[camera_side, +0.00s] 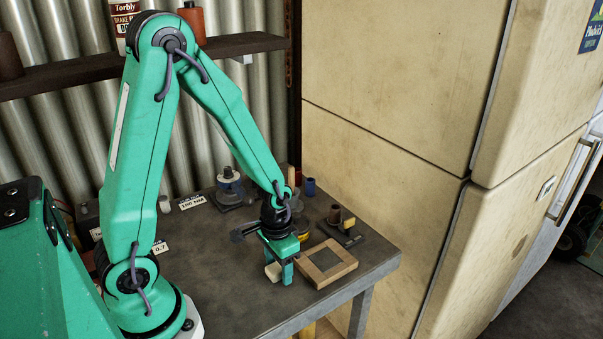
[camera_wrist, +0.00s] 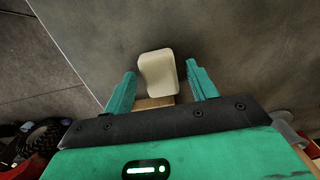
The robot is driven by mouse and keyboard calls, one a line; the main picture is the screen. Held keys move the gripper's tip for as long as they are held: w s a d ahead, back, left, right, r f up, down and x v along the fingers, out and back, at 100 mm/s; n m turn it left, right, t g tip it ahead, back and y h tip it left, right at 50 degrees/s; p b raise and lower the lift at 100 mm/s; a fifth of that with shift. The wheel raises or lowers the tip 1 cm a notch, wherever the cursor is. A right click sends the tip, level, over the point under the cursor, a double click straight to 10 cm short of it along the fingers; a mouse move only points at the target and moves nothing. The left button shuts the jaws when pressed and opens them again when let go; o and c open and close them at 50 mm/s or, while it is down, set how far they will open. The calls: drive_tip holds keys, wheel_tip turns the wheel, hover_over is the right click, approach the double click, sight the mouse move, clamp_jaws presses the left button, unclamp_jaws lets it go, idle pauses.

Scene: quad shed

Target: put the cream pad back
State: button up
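The cream pad (camera_wrist: 157,72) is a small rounded block between the fingers of my gripper (camera_wrist: 161,68) in the wrist view. A narrow gap shows at the right finger, and the left fingertip is very close to the pad. In the side view the pad (camera_side: 272,272) is low over the bench, partly hidden by my gripper (camera_side: 280,266). My gripper is open and points down. I cannot tell whether a finger touches the pad. A square wooden frame (camera_side: 345,266) with a dark opening lies on the bench just right of my gripper.
The grey bench (camera_side: 220,290) is clear at the front left. A dark stand with a brown cylinder (camera_side: 348,226) stands behind the frame, and a blue cylinder (camera_side: 310,187) farther back. A spool-like part (camera_side: 229,185) stands at the back. A cream cabinet (camera_side: 385,150) rises at the right.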

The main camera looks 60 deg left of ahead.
drive_tip(key=shift+r, duration=0.15)
wheel_tip(320, 180, up, 12)
idle(1.1)
idle(0.5)
wheel_tip(320, 180, up, 12)
drive_tip(key=t, duration=0.6)
hover_over(278, 267)
drive_tip(key=s+d, duration=0.2)
drive_tip(key=s, duration=0.4)
drive_tip(key=shift+a+r, duration=0.1)
drive_tip(key=shift+a, duration=0.15)
